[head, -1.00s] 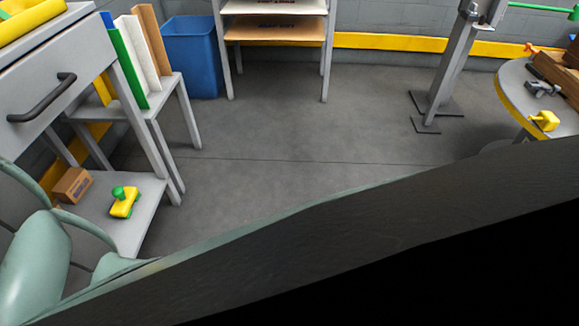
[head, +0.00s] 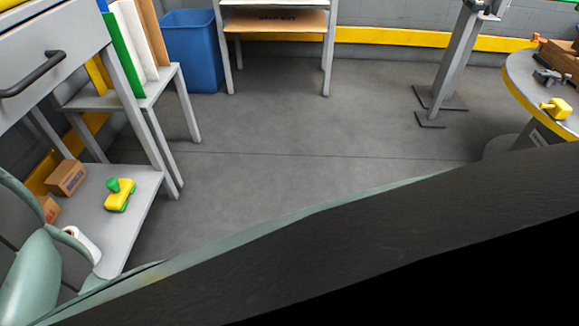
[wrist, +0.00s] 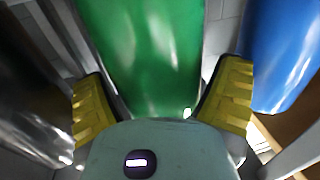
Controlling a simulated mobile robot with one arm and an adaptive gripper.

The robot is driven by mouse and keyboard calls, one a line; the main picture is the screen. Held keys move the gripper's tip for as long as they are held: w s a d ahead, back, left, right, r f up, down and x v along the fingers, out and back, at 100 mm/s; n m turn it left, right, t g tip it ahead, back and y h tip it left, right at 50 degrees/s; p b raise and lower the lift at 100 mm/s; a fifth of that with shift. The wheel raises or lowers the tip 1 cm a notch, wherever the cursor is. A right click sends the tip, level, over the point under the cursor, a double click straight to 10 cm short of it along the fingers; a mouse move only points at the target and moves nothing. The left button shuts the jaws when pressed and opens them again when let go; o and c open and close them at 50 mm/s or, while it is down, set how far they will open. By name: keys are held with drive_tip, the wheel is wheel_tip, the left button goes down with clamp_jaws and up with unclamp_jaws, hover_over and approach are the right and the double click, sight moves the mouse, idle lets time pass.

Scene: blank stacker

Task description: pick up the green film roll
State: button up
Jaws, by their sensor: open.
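A smooth green film roll (wrist: 145,50) fills the upper middle of the wrist view. It lies between the two yellow-padded fingers of my gripper (wrist: 163,88). The fingers are open and spread to either side of it, with a gap showing at the right; contact at the left is unclear. The roll's far end runs out of the picture. My gripper is not in the head view. A long green piece (head: 124,52) leans at the left of the head view; I cannot tell whether it is the same thing.
A blue rounded object (wrist: 278,50) stands close right of the roll. In the head view, a grey drawer unit (head: 60,35) has a low shelf with a brown box (head: 67,177) and a yellow-green object (head: 119,196). A blue bin (head: 190,50) stands behind. The middle floor is clear.

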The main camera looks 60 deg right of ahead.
drive_tip(key=shift+d, duration=0.2)
drive_tip(key=shift+c, duration=0.2)
drive_tip(key=shift+s, duration=0.1)
drive_tip(key=shift+c, duration=0.8)
drive_tip(key=c, duration=0.9)
